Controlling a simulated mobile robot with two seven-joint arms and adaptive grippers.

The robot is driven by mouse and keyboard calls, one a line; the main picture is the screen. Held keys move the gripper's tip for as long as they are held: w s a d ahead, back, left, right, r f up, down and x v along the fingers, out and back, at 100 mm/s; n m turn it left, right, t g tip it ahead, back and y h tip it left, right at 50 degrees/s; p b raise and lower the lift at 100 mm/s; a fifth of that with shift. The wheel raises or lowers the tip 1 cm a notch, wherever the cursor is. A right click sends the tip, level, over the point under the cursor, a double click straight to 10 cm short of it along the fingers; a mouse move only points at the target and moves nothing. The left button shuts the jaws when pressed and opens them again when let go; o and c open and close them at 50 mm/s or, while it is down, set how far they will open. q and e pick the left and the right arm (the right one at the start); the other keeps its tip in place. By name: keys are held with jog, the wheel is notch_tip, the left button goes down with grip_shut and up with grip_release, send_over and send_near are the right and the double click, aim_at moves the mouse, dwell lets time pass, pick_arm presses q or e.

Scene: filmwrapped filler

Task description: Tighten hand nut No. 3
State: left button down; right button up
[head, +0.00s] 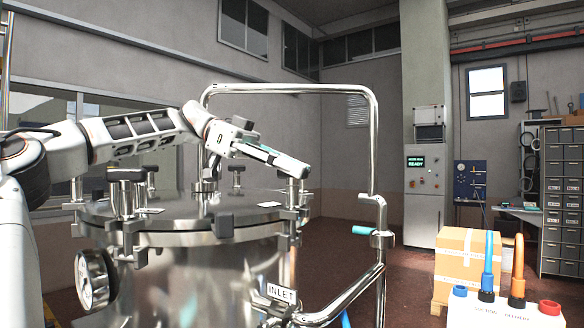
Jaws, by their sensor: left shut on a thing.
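A steel vessel with a round lid (185,215) stands in the centre left. My left gripper (298,170) reaches over the lid from the left and is shut on the hand nut at the lid's right edge. Its fingers hide most of that nut; the clamp (296,196) shows below. I cannot read a number on it. My right gripper is not in view.
A bent steel pipe (373,130) rises behind and right of the lid, with a teal-handled valve (381,240). A gauge (92,279) is on the vessel's left, an INLET tag (282,293) at its front. Boxes (468,262) and a white stand (500,312) are at right.

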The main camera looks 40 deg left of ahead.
pick_arm(q)
jog(key=shift+f, duration=0.1)
jog(key=c, duration=2)
grip_release()
jog(key=v, duration=1.2)
jog(key=shift+s, duration=0.1)
